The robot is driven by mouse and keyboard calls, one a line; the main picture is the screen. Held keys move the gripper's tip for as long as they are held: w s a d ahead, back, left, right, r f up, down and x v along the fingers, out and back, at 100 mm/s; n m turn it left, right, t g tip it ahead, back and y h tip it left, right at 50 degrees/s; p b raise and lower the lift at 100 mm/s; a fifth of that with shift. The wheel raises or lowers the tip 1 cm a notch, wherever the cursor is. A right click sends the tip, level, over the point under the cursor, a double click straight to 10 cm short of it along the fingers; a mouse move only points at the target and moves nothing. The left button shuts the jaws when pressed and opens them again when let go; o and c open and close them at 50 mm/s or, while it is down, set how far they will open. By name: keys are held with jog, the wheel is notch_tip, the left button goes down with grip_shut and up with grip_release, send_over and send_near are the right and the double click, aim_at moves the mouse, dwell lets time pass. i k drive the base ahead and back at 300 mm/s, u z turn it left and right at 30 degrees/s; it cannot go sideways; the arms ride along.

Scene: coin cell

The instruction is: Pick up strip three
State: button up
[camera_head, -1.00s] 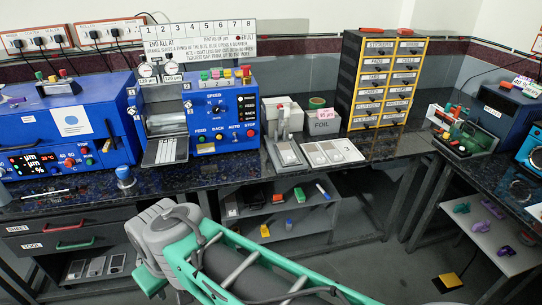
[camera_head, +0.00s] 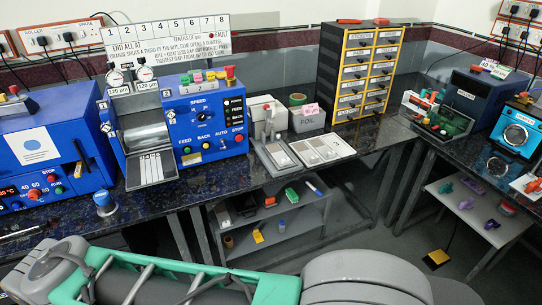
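Several narrow pale strips (camera_head: 151,168) lie side by side on the sloping metal tray (camera_head: 133,186) at the front of the blue rolling machine (camera_head: 207,130). Their markings are too small to read, so I cannot tell which one is strip three. Flat pale pieces also lie on the plates (camera_head: 321,150) on the bench to the right of the machine. My green and grey arm links cross the bottom of the view. My gripper is not in view, and no strip is seen held.
A numbered board (camera_head: 168,38) stands behind the machine. A grey foil box (camera_head: 308,121) and a yellow-black drawer cabinet (camera_head: 357,72) stand to its right. A second blue machine (camera_head: 40,150) is at left. A side bench (camera_head: 455,150) is at right. Open floor lies between the benches.

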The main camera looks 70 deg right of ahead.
aim_at(279, 155)
jog(key=z, duration=0.45)
jog(key=i, duration=0.55)
jog(key=z, duration=0.95)
jog(key=i, duration=0.65)
